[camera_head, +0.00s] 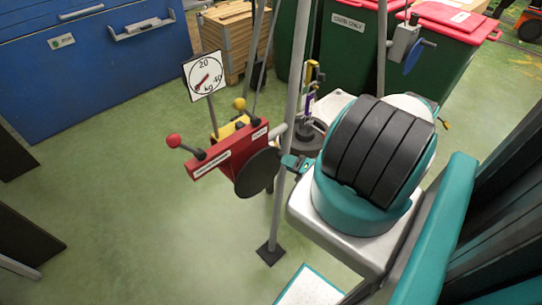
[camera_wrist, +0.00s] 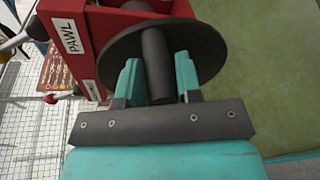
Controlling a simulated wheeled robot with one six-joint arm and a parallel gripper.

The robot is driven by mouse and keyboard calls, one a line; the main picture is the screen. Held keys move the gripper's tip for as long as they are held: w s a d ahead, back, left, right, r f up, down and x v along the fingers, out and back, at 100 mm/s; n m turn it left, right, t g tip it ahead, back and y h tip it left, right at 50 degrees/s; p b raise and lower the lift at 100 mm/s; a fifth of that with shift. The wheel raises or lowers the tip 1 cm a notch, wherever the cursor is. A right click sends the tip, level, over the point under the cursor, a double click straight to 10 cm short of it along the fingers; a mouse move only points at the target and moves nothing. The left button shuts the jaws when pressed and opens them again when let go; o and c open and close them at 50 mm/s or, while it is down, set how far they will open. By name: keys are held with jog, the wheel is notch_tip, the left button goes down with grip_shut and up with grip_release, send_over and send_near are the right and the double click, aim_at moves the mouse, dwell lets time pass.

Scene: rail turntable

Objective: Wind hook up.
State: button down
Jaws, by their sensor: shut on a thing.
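A red winch box (camera_head: 222,156) has a black disc (camera_head: 258,172) on its near side. It carries a red-knobbed lever (camera_head: 174,141) and a yellow-knobbed lever (camera_head: 240,104). In the wrist view a dark round handle (camera_wrist: 159,82) sticks out from the disc (camera_wrist: 196,48). My gripper (camera_head: 290,163) is at the disc; its two teal fingers (camera_wrist: 157,68) are shut on this handle, one on each side. A "PAWL" label (camera_wrist: 71,36) shows on the red box. A yellow and purple piece (camera_head: 311,88) shows behind a grey pole; I cannot tell whether it is the hook.
A dial (camera_head: 205,77) marked in kg stands behind the winch. Grey poles (camera_head: 291,120) rise beside my gripper; one foot plate (camera_head: 271,252) is on the floor. A blue cabinet (camera_head: 90,60), a wooden crate (camera_head: 228,38) and bins (camera_head: 345,50) stand behind.

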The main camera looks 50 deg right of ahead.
jog(key=shift+d+f+m+y+b, duration=0.15)
jog(key=shift+f+m+b, duration=0.45)
jog(key=shift+b, duration=0.55)
jog(key=shift+d+f+m+y+b, duration=0.15)
jog(key=shift+f+m+b, duration=0.4)
jog(key=shift+b, duration=0.6)
jog(key=shift+s+f+b, duration=0.1)
jog(key=shift+f+b, duration=0.05)
jog(key=shift+b, duration=0.2)
jog(key=shift+f+m+t+b, duration=0.3)
jog(key=shift+f+m+b, duration=0.05)
jog(key=shift+b, duration=0.35)
jog(key=f+m+b, duration=0.2)
jog(key=b, duration=0.2)
jog(key=shift+t+y+b, duration=0.3)
jog(key=shift+b, duration=0.05)
jog(key=shift+m+b, duration=0.3)
